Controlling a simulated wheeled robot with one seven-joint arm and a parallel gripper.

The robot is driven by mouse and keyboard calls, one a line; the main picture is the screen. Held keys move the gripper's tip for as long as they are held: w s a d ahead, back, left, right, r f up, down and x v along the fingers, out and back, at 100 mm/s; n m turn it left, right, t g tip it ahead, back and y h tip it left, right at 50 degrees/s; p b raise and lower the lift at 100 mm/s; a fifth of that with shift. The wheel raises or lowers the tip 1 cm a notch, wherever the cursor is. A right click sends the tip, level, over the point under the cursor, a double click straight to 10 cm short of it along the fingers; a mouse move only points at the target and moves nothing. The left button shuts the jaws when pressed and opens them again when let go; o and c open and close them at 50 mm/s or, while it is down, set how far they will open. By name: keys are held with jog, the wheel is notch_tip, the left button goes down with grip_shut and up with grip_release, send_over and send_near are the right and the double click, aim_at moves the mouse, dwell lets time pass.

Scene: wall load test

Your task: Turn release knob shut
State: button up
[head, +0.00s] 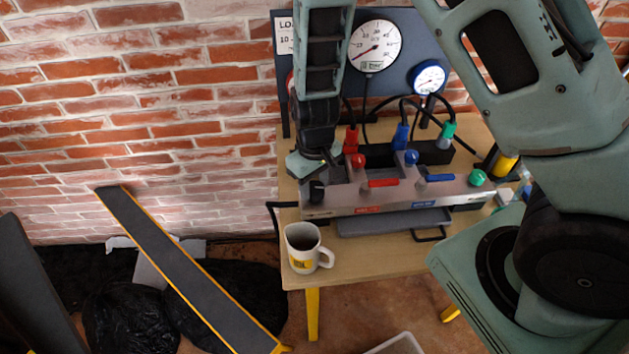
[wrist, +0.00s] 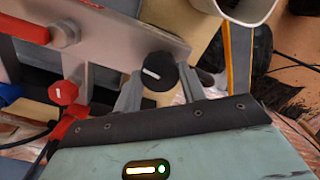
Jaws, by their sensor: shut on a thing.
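The release knob is a black round knob with a white pointer line, at the end of a grey metal manifold (head: 345,200). In the wrist view the knob (wrist: 160,71) sits between the two grey fingers of my gripper (wrist: 161,88), which is shut on it. The white line slants in that view. In the head view my gripper (head: 317,163) reaches down to the manifold's left end, and the black knob (head: 316,190) shows just below it. The finger contact is partly hidden by the gripper's body in the wrist view.
The manifold carries a red lever (head: 382,183) and a blue lever (head: 440,178), with hoses behind. A gauge panel (head: 410,50) stands at the back. A mug (head: 301,240) stands on the table's front left. A dark ramp-like board (head: 185,265) leans left of the table.

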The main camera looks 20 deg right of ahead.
aim_at(314, 187)
jog(key=m+p, duration=0.1)
jog(key=m, duration=0.3)
jog(key=shift+r+p, duration=0.15)
jog(key=shift+p, duration=0.15)
jog(key=m+p, duration=0.1)
jog(key=m, duration=0.3)
jog(key=m+p, duration=0.2)
jog(key=m, duration=0.2)
jog(key=shift+m, duration=0.3)
jog(key=shift+w+m+p, duration=0.1)
jog(key=shift+m+p, duration=0.5)
jog(key=shift+m, duration=1)
jog(key=o, duration=1)
notch_tip(314, 187, up, 17)
jog(key=shift+r+p, duration=0.1)
jog(key=shift+p, duration=0.55)
